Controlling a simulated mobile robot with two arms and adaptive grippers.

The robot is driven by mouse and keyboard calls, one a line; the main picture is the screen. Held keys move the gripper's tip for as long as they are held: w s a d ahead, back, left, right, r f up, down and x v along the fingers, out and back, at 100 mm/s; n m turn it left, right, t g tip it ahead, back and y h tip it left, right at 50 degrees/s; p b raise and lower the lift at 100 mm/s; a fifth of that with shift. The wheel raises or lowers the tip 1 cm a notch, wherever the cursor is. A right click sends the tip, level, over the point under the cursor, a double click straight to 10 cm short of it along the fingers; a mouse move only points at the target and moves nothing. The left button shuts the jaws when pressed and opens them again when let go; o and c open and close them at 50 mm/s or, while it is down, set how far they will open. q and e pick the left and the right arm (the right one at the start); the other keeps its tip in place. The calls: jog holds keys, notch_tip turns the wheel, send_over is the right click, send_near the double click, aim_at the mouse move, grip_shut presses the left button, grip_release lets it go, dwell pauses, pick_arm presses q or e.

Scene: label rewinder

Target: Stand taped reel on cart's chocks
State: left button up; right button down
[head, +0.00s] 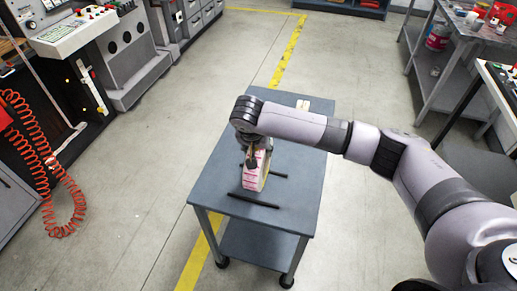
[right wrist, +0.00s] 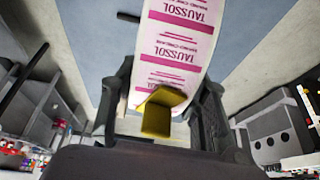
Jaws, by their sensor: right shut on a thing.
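The taped reel (head: 250,178) is a roll of white labels with pink print, upright over the cart's top. In the right wrist view the reel (right wrist: 175,50) shows its "TAUSSOL" labels and a yellow piece of tape (right wrist: 160,112). My right gripper (head: 252,160) is shut on the reel from above, one finger on each side in the wrist view (right wrist: 162,110). Two black bars, the near chock (head: 254,200) and the far chock (head: 276,176), lie across the cart (head: 300,150). The reel is between them in the picture; I cannot tell whether it touches them. My left gripper is not in view.
A small pale block (head: 303,104) lies at the cart's far end. Machines with a coiled red hose (head: 40,150) stand at the left. A workbench (head: 455,35) stands at the right. The floor around the cart is mostly clear, with a yellow line (head: 288,55).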

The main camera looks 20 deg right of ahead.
jog(key=shift+w+f+b, duration=0.1)
jog(key=shift+f+b, duration=0.5)
jog(key=shift+f, duration=0.05)
jog(key=shift+f+b, duration=0.3)
jog(key=shift+f, duration=0.8)
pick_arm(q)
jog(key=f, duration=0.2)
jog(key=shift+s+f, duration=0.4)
pick_arm(e)
jog(key=shift+f, duration=0.25)
jog(key=c, duration=1.2)
grip_release()
jog(key=o, duration=0.4)
jog(key=shift+c, duration=0.2)
